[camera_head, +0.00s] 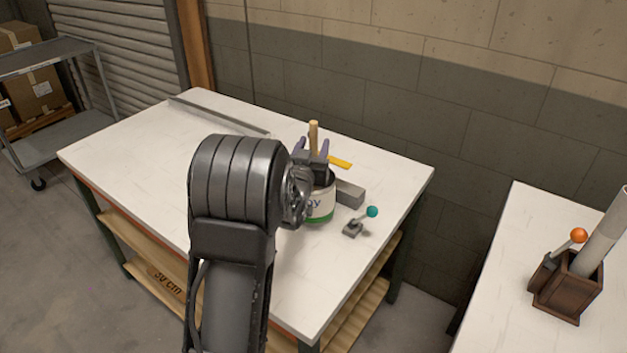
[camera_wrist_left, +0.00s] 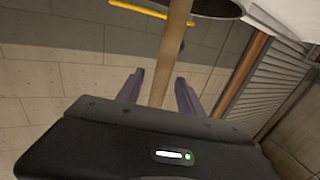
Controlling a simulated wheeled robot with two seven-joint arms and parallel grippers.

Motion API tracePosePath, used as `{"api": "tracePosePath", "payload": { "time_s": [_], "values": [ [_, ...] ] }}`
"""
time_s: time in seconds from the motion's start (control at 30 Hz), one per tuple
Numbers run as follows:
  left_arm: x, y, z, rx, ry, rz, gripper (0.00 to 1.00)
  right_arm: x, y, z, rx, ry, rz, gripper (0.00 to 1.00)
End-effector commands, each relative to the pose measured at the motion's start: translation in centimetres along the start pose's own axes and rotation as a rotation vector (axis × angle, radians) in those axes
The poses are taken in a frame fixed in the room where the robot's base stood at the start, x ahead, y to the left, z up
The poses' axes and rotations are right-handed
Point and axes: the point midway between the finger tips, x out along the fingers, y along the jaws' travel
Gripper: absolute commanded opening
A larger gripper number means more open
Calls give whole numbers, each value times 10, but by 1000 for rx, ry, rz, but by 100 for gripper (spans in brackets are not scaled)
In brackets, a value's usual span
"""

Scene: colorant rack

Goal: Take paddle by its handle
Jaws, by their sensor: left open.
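The paddle's wooden handle (camera_head: 313,129) sticks up above a white can (camera_head: 321,209) with a label on the worktable. The lower part of the paddle is hidden. My left gripper (camera_head: 312,146) is over the can, with its purple fingers on either side of the handle. In the left wrist view the handle (camera_wrist_left: 174,50) runs between the two open fingers (camera_wrist_left: 160,77), with visible space beside it. I cannot tell whether either finger touches it. The dark can mouth (camera_wrist_left: 215,7) shows at the top of that view.
A yellow strip (camera_head: 340,163) shows behind the gripper. A grey block (camera_head: 350,193) and a lever with a teal knob (camera_head: 372,211) are right of the can. A metal bar (camera_head: 215,114) lies along the back of the white table (camera_head: 135,140). A second table (camera_head: 510,235) holds a wooden box (camera_head: 566,293).

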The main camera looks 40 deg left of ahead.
Motion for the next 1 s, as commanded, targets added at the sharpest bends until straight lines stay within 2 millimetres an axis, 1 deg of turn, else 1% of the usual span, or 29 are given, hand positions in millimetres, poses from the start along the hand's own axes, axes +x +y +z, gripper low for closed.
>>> {"api": "tracePosePath", "payload": {
  "time_s": [0.47, 1.0],
  "values": [
    [0, 0, 0, 0, 0, 1, 43, 0, 0, 0, 0, 0, 0, 36],
    [0, 0, 0, 1, 0, 1, 0, 0, 0, 0, 0, 0, 0, 36]
  ]
}}
